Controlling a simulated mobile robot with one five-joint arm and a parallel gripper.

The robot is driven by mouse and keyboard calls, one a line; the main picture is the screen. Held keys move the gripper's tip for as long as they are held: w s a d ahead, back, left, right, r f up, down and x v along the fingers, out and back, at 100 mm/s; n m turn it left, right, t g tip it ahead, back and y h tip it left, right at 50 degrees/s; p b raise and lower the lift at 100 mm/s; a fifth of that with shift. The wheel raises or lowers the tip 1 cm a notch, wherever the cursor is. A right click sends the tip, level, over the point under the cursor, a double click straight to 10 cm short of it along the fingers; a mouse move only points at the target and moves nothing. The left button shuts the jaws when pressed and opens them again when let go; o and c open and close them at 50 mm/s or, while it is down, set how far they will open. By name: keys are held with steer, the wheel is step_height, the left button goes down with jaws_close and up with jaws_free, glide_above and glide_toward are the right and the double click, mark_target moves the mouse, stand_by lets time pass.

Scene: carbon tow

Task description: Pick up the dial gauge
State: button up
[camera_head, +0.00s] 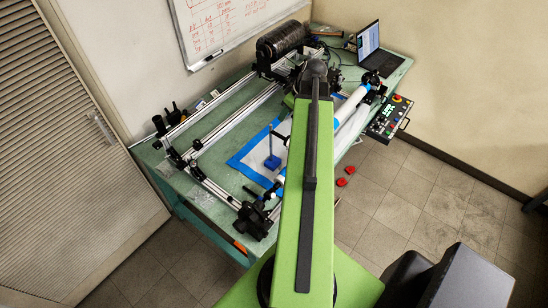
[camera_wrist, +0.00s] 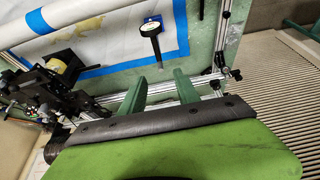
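The dial gauge (camera_wrist: 150,30) shows in the wrist view, with a round pale face and a dark stem pointing down toward my gripper. It is over a white sheet bordered with blue tape. My gripper (camera_wrist: 160,76) has two green fingers spread apart with nothing between them. The gauge is beyond the fingertips, roughly in line with the gap, and not touched. In the head view my green arm covers part of the table, and I cannot clearly make out the gauge or the fingers there.
The green table (camera_head: 222,150) carries metal rails (camera_head: 228,118), a black roller (camera_head: 283,40), a white tube (camera_head: 352,112) and a laptop (camera_head: 372,48). A blue tool (camera_head: 272,162) stands on the sheet. A control box (camera_head: 390,117) is at the right edge. A whiteboard (camera_head: 225,25) hangs behind.

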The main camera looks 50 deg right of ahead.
steer(key=b, duration=1)
glide_toward(274, 132)
steer(key=x, duration=0.4)
steer(key=shift+a+f, duration=0.15)
steer(key=shift+f, duration=0.2)
steer(key=shift+w+f, duration=0.2)
steer(key=shift+f, duration=0.1)
steer(key=shift+w+r, duration=0.1)
steer(key=b+x, duration=0.5)
steer(key=shift+w+f, duration=0.1)
steer(key=shift+f, duration=0.1)
steer(key=shift+r, duration=0.2)
jaws_close()
